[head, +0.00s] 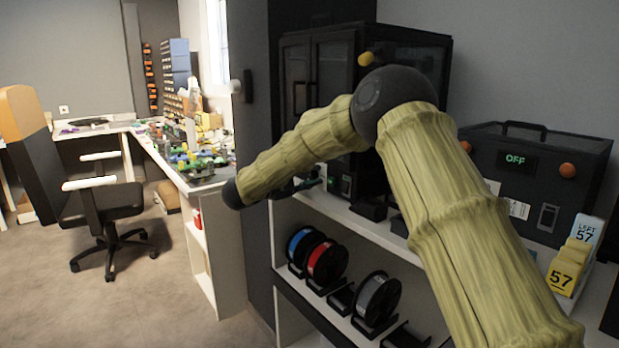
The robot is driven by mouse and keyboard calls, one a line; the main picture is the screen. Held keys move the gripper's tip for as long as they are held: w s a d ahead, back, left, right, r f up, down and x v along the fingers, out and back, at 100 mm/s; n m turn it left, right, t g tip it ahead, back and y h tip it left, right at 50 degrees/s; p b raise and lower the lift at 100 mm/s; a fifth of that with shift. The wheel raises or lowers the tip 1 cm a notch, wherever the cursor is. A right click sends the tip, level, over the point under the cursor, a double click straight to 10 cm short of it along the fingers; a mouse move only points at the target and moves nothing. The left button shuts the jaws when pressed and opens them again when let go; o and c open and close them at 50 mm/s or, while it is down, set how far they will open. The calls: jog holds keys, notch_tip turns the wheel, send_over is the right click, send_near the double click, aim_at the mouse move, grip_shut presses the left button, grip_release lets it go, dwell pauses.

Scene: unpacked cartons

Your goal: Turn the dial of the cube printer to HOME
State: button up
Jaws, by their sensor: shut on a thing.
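A black cube-shaped printer (360,60) with double doors stands on the white shelf unit. A small green-lit panel (332,183) shows low on its front, too small to read. My gripper (308,184) is a small dark shape at this panel, partly hidden behind my yellow-green arm. It is shut on what appears to be the dial there. The dial itself and its pointer are hidden, so its setting cannot be read.
A black box machine (485,160) with an OFF display and orange knobs stands right. Filament spools (325,262) fill the lower shelf. A cluttered desk (205,186) and office chair (105,205) stand left; carpet there is open.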

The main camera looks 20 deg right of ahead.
jog(key=o, duration=1)
jog(key=v, duration=1.2)
jog(key=shift+f, duration=0.1)
